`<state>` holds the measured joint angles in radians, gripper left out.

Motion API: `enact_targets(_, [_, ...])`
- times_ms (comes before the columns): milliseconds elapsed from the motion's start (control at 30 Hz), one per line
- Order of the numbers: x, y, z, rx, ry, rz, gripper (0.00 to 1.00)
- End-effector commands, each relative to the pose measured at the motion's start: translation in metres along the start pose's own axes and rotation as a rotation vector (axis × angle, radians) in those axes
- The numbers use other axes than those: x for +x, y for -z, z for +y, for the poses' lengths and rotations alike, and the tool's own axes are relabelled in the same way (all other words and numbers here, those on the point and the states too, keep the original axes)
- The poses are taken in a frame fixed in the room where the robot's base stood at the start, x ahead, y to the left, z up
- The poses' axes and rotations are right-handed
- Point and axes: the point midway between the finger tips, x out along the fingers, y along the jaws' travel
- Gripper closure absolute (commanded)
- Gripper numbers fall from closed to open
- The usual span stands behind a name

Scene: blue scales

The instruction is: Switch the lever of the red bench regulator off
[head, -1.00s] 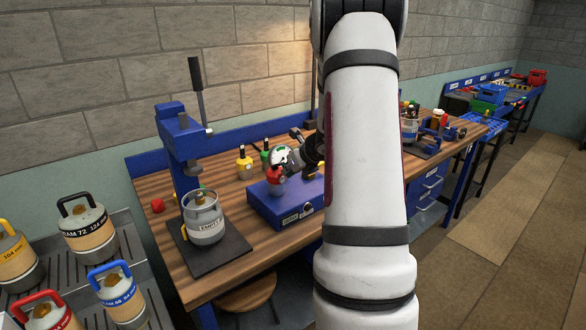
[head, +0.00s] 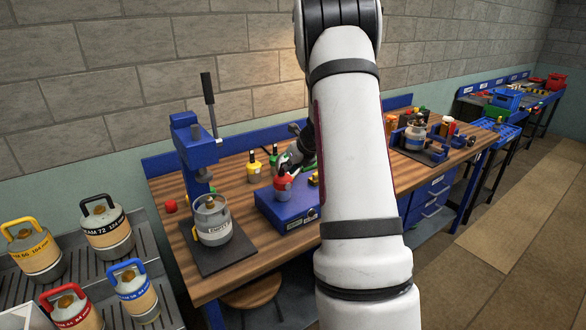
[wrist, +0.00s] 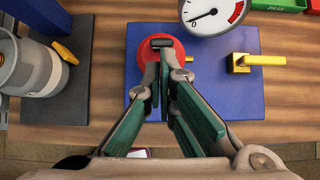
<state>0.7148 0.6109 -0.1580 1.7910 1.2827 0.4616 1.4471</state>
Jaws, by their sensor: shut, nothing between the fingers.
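The red bench regulator (head: 283,183) stands on a blue box (head: 290,210) on the bench. In the wrist view its round red body (wrist: 178,50) has a black part on top, and a white gauge (wrist: 212,17) sits beside it. A yellow lever (wrist: 257,61) lies to its right over the blue box, its bar pointing right. My gripper (wrist: 160,75) is shut and empty, its green-padded fingers together over the near part of the red body. Whether they touch it is unclear. The lever is mostly hidden behind my arm in the head view.
A grey gas cylinder (head: 212,220) stands under a blue press (head: 190,140) to the left. Yellow (head: 254,170) and green small bottles stand behind the box. A rack with several cylinders is at lower left. A green tray (wrist: 273,4) lies at the wrist view's top edge.

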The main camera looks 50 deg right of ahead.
Motion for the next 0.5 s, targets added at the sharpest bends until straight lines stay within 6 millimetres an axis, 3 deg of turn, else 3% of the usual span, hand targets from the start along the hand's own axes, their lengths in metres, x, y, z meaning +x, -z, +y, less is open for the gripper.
enact_targets(500, [-0.004, -0.021, 0.0, 0.0, -0.001, 0.0, 1.0])
